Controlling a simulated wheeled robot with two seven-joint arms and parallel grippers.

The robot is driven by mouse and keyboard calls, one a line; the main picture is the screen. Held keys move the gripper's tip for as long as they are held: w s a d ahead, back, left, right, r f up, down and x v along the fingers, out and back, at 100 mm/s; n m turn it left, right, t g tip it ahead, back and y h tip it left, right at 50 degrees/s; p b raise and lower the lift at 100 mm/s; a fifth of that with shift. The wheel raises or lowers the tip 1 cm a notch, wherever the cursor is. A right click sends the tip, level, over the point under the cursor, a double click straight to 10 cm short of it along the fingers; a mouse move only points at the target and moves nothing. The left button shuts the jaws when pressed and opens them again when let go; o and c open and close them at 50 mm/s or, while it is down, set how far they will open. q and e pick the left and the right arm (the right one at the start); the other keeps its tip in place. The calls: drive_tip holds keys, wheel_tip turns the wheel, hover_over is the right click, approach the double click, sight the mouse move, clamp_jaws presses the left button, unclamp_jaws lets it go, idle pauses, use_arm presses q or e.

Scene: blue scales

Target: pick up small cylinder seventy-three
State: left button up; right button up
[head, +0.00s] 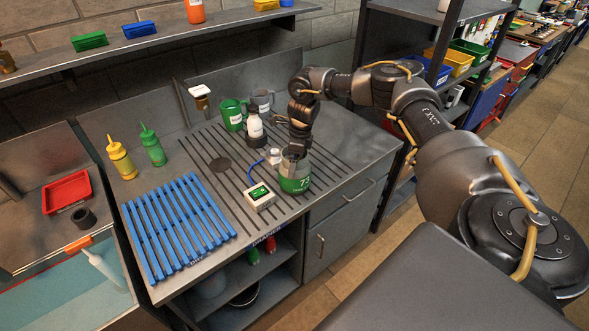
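A small cylinder (294,183), green and pale with a "73" label, stands upright on the slatted dark counter, near its front right. My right gripper (296,153) comes down from above onto the top of this cylinder. Its fingers overlap the rim in the head view. Whether they grip it or only reach over or inside it cannot be told. The cylinder's top is partly hidden by the gripper. My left gripper is not in view.
A white-green box (260,197) and a small white bottle with blue hose (272,158) stand close left of the cylinder. A dark-and-white bottle (254,127), green mug (232,114) and grey mug (263,101) stand behind. A blue rack (178,226) lies left.

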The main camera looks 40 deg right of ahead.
drive_tip(key=shift+f, duration=0.2)
drive_tip(key=shift+r, duration=0.1)
drive_tip(key=c, duration=1.6)
